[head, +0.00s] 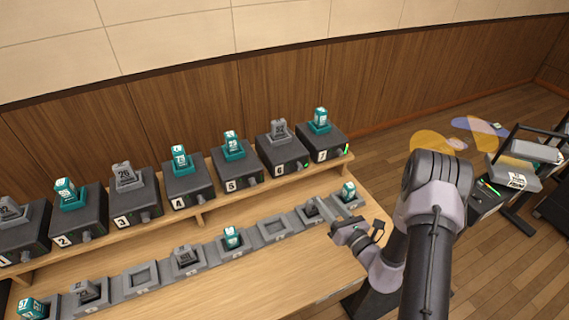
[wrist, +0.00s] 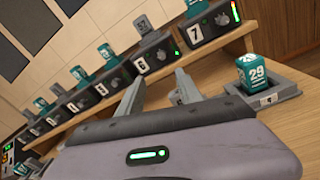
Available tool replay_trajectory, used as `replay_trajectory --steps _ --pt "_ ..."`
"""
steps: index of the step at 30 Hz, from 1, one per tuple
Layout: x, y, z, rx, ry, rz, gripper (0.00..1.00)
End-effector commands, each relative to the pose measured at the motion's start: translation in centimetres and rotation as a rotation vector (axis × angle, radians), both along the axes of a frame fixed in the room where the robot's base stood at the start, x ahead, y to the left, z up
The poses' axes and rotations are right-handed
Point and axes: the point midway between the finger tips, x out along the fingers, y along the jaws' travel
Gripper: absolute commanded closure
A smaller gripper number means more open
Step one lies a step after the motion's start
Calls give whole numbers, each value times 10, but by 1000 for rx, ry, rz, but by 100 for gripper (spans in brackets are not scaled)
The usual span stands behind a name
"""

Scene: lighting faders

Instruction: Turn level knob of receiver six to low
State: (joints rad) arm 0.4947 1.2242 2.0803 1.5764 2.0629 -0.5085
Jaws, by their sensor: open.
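Receiver six (head: 281,156) is a dark box marked 6 on the raised shelf, with a grey pack on top. It also shows in the wrist view (wrist: 154,54), left of receiver seven. Its level knob (wrist: 162,55) is small on the front face, beside a green light; its setting is too small to read. My gripper (head: 345,218) is over the right end of the lower row of docks, apart from the receiver. In the wrist view its two fingers (wrist: 160,86) are spread with nothing between them, pointing toward the receivers.
Receiver seven (head: 322,142) stands to the right with a teal pack, and receiver five (head: 236,170) to the left. A row of docks on the desk (head: 250,290), some holding packs, lies in front of the shelf. A teal pack (wrist: 254,72) stands close to my gripper.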

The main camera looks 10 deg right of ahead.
Motion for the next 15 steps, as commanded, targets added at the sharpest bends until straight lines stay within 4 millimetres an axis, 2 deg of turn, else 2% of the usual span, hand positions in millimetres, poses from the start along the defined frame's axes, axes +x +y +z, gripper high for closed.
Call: replay_trajectory --steps 9,15 --pt "87 36 -4 -7 -8 5 58" --pt "132 53 -3 -6 -5 2 58"
